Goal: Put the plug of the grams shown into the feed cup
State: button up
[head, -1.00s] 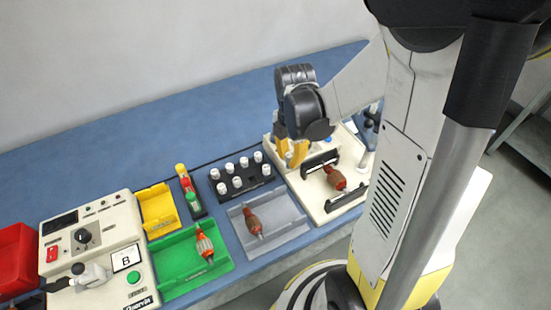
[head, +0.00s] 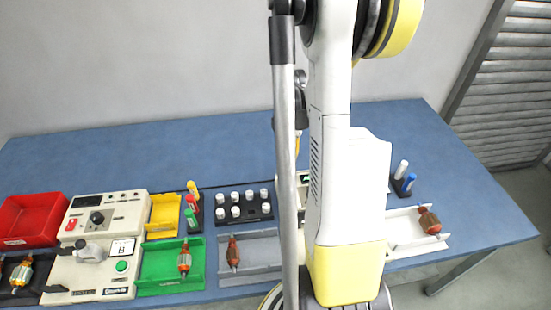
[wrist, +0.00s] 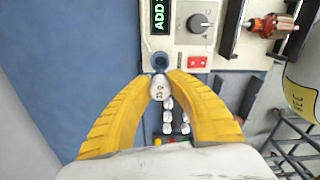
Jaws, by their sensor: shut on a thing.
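My gripper (wrist: 162,80), with yellow fingers, is shut on a white plug (wrist: 161,92) in the wrist view. The small writing on the plug is hard to read. Just beyond the plug is the dark round feed cup (wrist: 160,62), set in the cream machine (wrist: 185,50). The plug looks close to the cup's near edge; I cannot tell whether they touch. A green-lettered display (wrist: 159,14) reads "ADD" and a cut-off figure. In the head view my column hides the gripper, the plug and most of this machine.
A black rack (head: 245,212) holds several white plugs and has an empty slot. Left are the green tray (head: 160,272), grey tray (head: 262,250), yellow bin (head: 163,212), red bin (head: 30,215) and another machine (head: 110,240). An armature (head: 429,220) lies at the right. The table's back is clear.

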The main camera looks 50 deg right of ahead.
jog(key=b, duration=0.3)
send_over(286, 174)
jog(key=s+a, duration=0.1)
jog(key=shift+a+f, duration=0.1)
jog(key=shift+f, duration=2.4)
jog(key=shift+f+b, duration=1.3)
jog(key=shift+b, duration=0.25)
grip_shut()
jog(key=shift+s+a+f+b, duration=0.1)
jog(key=shift+f+b, duration=0.4)
jog(key=shift+b, duration=0.05)
jog(key=o, duration=0.9)
grip_release()
jog(key=shift+o, duration=0.2)
